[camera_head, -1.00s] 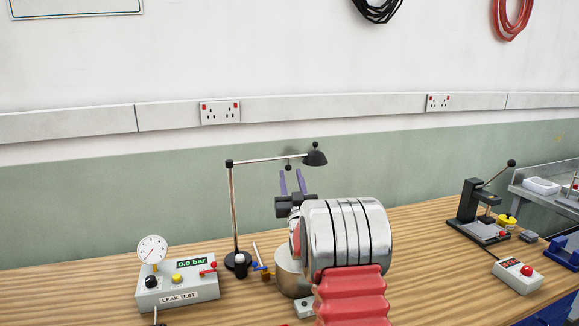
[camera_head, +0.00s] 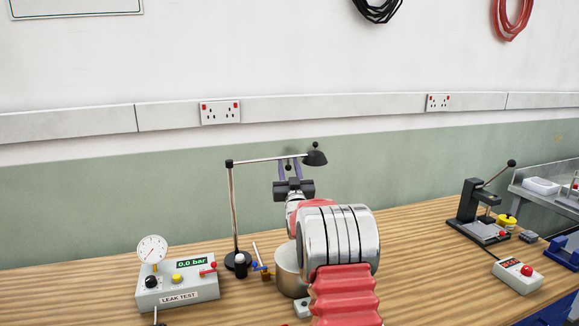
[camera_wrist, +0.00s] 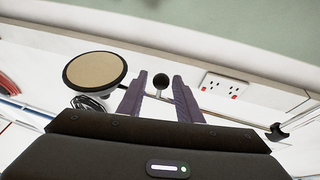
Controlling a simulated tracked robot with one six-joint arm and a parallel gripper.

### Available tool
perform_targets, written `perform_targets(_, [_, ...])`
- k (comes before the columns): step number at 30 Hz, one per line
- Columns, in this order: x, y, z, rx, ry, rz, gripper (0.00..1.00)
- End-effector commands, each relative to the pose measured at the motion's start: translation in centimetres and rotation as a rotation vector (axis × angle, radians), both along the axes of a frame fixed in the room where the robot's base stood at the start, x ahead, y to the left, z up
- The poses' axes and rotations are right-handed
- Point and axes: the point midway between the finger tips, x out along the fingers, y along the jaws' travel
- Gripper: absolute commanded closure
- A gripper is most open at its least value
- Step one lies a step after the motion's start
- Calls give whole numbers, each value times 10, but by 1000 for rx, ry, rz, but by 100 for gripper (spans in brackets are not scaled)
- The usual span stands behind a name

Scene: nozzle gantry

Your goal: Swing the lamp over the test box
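The lamp (camera_head: 233,205) stands on a round black base behind the test box, with a thin arm reaching right to its dark shade (camera_head: 315,158). The test box (camera_head: 178,292), labelled LEAK TEST, is at the left, and the shade is well to the right of it. A small dark ball knob (camera_head: 288,167) hangs below the lamp arm. My gripper (camera_head: 290,162) is open, its fingers pointing up at the lamp arm. In the wrist view the knob (camera_wrist: 160,80) shows between the fingertips, with visible gaps on both sides. The shade's tan underside (camera_wrist: 95,80) is left of it.
A lever press (camera_head: 480,213) and a red-button box (camera_head: 517,273) are at the right. Wall sockets (camera_head: 220,112) are behind. My arm covers part of the bench middle.

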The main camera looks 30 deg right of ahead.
Motion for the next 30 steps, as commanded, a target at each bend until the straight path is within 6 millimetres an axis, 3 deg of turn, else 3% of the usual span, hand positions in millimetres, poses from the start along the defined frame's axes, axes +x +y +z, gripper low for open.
perform_targets(13, [0, 0, 0, 0, 0, 0, 100])
perform_targets(22, [0, 0, 0, 0, 0, 0, 100])
perform_targets(23, [0, -9, 0, -1, -1, -2, 100])
perform_targets(30, [0, 4, 0, 1, -1, -4, 100])
